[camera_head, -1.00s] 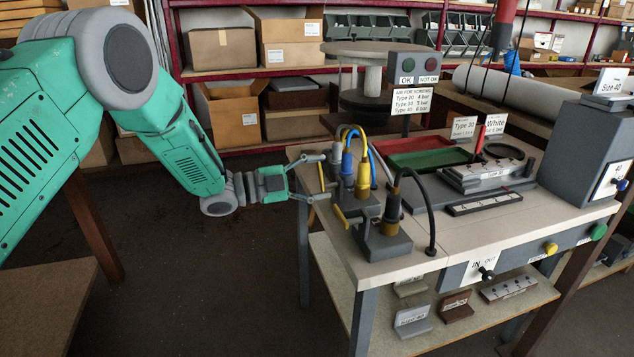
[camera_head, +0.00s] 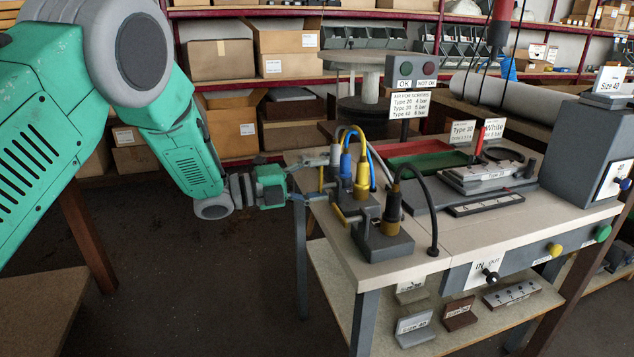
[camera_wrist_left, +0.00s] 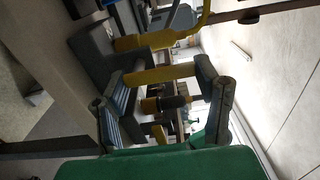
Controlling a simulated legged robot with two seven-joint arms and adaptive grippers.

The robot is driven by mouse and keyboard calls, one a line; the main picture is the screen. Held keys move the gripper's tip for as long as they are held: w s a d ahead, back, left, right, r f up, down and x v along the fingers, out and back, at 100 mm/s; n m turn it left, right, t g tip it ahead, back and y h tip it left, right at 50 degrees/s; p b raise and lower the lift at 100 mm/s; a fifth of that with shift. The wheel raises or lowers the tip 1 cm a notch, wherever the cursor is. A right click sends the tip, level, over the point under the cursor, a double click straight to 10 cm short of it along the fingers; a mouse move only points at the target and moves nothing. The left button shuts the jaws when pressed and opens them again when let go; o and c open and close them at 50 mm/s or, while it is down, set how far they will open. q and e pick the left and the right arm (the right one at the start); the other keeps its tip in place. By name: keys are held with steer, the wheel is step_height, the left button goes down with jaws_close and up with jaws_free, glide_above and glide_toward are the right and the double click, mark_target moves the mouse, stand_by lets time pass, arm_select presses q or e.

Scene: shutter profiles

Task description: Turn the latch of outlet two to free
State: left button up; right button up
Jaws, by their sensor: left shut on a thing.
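Three outlets stand in a row on the bench's left edge, with a blue plug (camera_head: 346,162), a yellow plug (camera_head: 362,176) and a dark plug (camera_head: 393,208). My left gripper (camera_head: 321,179) reaches in from the left, its fingers above and below an upright yellow latch bar (camera_head: 321,180), which looks to be the middle outlet's. In the left wrist view the latch bar (camera_wrist_left: 160,74) lies between the two fingers, and the gripper (camera_wrist_left: 160,95) is shut on it. The yellow plug (camera_wrist_left: 135,43) is just beside it. The far latch is not clearly visible. My right gripper is out of view.
Another yellow latch bar (camera_head: 340,213) sits by the front outlet. Black, yellow and blue hoses arch over the blocks close to my gripper. Red and green trays (camera_head: 430,157) and a fixture (camera_head: 487,178) lie to the right. The floor left of the bench is clear.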

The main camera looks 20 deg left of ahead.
arm_select(q)
steer(key=shift+s+d+f, duration=0.1)
steer(key=shift+d+f, duration=0.05)
steer(key=shift+d, duration=0.05)
steer(key=o, duration=0.9)
steer(key=shift+o, duration=1.3)
steer(key=shift+d, duration=0.1)
steer(key=shift+s+a, duration=0.1)
steer(key=shift+a, duration=0.3)
steer(key=v, duration=1.1)
